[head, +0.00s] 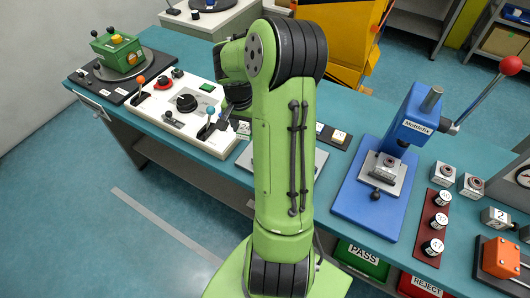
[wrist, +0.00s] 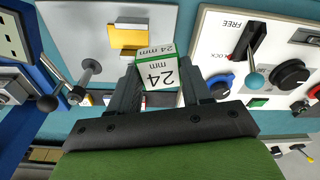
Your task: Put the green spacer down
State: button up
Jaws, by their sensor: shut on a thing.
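The green spacer (wrist: 158,76) is a small block with white faces marked "24 mm" and green edges. In the wrist view it sits between the two fingers of my gripper (wrist: 163,88), which is shut on it. A grey plate (wrist: 75,25) on the bench lies beyond the spacer in the picture. I cannot tell whether the spacer touches any surface. In the head view my arm hides most of the gripper and the middle of the grey plate (head: 243,159).
A white panel (head: 158,123) with levers and knobs stands to the left. A blue press (head: 372,198) with a long red-knobbed lever stands to the right. In the wrist view a yellow-and-white block (wrist: 126,37) is on the grey plate, with a metal-rod lever (wrist: 84,82) beside it.

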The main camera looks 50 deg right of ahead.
jog(key=s+d+m+b, duration=0.1)
jog(key=s+d+m, duration=0.2)
jog(key=s, duration=0.1)
jog(key=f+b, duration=0.1)
jog(key=f, duration=0.3)
jog(key=f+b, duration=0.1)
jog(key=f, duration=0.3)
jog(key=f+b, duration=0.1)
jog(key=f, duration=0.3)
jog(key=shift+s+d+f+b, duration=0.2)
jog(key=shift+s+d+b, duration=0.1)
jog(key=shift+b, duration=0.1)
jog(key=shift+f, duration=0.15)
jog(key=o, duration=1.2)
jog(key=shift+o, duration=0.2)
